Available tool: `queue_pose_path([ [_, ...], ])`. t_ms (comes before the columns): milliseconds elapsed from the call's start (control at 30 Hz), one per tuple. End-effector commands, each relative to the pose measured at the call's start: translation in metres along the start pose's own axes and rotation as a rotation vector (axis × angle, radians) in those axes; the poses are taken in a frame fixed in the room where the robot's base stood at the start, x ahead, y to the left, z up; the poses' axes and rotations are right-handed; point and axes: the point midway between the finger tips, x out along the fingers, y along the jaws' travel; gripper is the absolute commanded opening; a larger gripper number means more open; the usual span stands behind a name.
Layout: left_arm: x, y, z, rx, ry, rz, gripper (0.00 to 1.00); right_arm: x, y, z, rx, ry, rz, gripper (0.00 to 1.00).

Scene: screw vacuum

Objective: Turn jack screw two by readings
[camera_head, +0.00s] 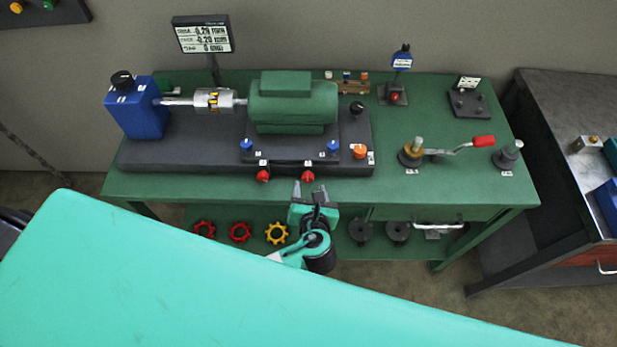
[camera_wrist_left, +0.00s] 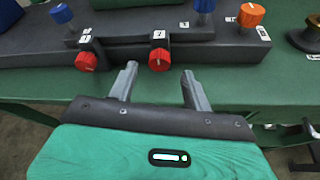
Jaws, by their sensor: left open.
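Two red jack screw knobs sit on the front edge of the dark machine base: the left one (camera_head: 263,176) and the right one (camera_head: 308,176). Both show in the left wrist view, left knob (camera_wrist_left: 86,61) and right knob (camera_wrist_left: 158,59), with small white labels beside them. My left gripper (camera_head: 310,188) is open and empty, just in front of the right knob. In the left wrist view its fingers (camera_wrist_left: 159,78) point at that knob, one to each side, apart from it. The readout screen (camera_head: 203,35) shows two lines near 0.29 mm and -0.20 mm, signs blurred. My right gripper is not in view.
A green motor (camera_head: 292,103) is coupled to a blue unit (camera_head: 136,108) on the base. Blue knobs (camera_head: 333,146) and an orange knob (camera_head: 360,152) stand near the red ones. Handwheels (camera_head: 240,232) sit below.

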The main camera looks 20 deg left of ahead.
Motion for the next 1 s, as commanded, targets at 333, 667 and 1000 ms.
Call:
queue_pose_path([
  [333, 0.043, 0.000, 0.000, 0.000, -0.001, 0.000, 0.50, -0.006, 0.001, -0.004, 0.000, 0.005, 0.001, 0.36],
  [667, 0.047, 0.000, 0.000, 0.000, 0.001, 0.000, 0.50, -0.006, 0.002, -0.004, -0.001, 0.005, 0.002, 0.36],
  [1000, 0.046, 0.000, 0.000, -0.001, 0.001, -0.001, 0.05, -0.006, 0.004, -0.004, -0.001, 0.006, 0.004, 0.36],
])
